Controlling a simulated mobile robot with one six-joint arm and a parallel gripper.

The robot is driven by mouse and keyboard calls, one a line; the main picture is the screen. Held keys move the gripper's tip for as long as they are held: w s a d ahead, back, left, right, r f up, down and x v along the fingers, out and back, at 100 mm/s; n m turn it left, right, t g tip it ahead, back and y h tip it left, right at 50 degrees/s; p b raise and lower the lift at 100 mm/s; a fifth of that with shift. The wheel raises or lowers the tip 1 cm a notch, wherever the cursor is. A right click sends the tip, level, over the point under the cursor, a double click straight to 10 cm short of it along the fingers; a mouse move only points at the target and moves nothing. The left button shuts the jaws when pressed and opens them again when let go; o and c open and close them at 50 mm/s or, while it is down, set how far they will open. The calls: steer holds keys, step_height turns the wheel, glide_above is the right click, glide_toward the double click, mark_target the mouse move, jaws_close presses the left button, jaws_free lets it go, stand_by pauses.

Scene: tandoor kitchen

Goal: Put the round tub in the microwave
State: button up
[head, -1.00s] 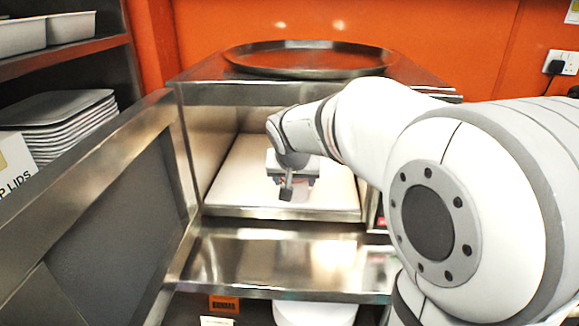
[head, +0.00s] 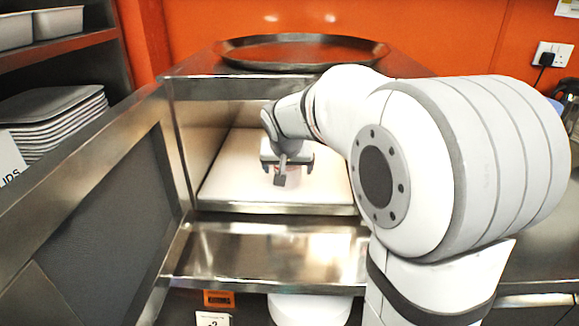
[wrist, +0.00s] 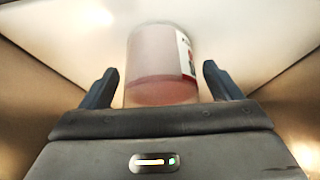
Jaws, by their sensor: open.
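The round tub (wrist: 160,62) is a clear cylinder with pinkish-red contents and a label on its right side. It stands on the white floor of the microwave (head: 215,187), whose door (head: 95,215) is open to the left. My gripper (wrist: 159,86) is open inside the microwave, with one finger on each side of the tub and visible gaps between. In the head view my gripper (head: 286,170) hides most of the tub, and only a pinkish part (head: 293,176) shows behind it.
A round dark tray (head: 300,52) lies on top of the microwave. A steel ledge (head: 270,255) runs below its opening. A shelf at left holds stacked grey trays (head: 50,115). A socket with a plug (head: 552,54) is on the orange wall.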

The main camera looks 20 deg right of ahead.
steer(key=shift+r, duration=0.1)
steer(key=shift+s+r, duration=0.1)
steer(key=shift+r, duration=0.25)
steer(key=p+v, duration=0.1)
steer(key=v, duration=0.6)
steer(key=s+f+n+g, duration=0.1)
steer(key=s+f, duration=0.3)
steer(key=s, duration=0.3)
steer(key=s+f+n+g+y, duration=0.1)
steer(key=s+f, duration=0.3)
steer(key=s, duration=0.4)
steer(key=s+a+f+n+g+y, duration=0.1)
steer(key=s+f+g, duration=0.1)
steer(key=s+f, duration=0.3)
steer(key=shift+s+a+f+n, duration=0.1)
steer(key=shift+s+n, duration=0.2)
steer(key=shift+s, duration=1.45)
